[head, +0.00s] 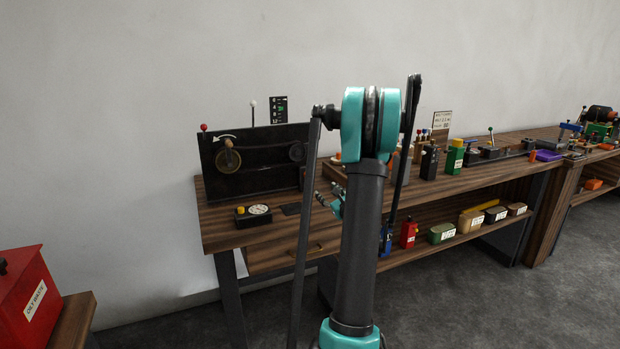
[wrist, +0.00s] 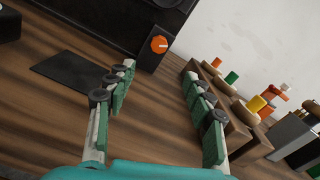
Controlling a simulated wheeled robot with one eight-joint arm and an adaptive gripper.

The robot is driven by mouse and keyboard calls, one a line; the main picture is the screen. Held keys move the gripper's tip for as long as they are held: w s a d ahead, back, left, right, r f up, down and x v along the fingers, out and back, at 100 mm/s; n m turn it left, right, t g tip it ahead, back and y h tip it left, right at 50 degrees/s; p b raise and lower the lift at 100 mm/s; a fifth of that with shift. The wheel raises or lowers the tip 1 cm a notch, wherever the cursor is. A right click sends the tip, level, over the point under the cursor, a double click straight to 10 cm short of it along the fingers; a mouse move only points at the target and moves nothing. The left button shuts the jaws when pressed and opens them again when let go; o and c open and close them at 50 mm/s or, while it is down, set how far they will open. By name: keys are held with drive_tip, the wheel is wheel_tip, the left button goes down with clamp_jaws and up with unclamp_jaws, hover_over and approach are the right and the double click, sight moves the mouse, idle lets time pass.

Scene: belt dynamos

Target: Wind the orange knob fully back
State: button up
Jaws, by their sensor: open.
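The orange knob (wrist: 159,44) shows in the wrist view at the upper middle. It is round with a white pointer mark, on the face of a small black box. My gripper (wrist: 158,82) is open and empty, with its green-padded fingers spread apart. The knob lies beyond the fingertips, between their lines and apart from them. In the head view my arm stands in front of the bench and hides the knob. The black dynamo panel (head: 253,163) with a crank wheel stands at the back of the bench.
A flat black pad (wrist: 68,78) lies on the bench left of my gripper. A wooden rack (wrist: 233,125) with colored pegs stands close to my right finger. In the head view, a box with a dial (head: 258,210) sits near the front edge. A red bin (head: 28,298) stands at left.

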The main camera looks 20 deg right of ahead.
sight(309, 175)
drive_tip(key=shift+s+m, duration=0.25)
drive_tip(key=shift+m, duration=1.25)
drive_tip(key=shift+w, duration=0.15)
drive_tip(key=w, duration=1.7)
drive_tip(key=shift+a, duration=0.3)
drive_tip(key=shift+c, duration=0.3)
drive_tip(key=c, duration=1.1)
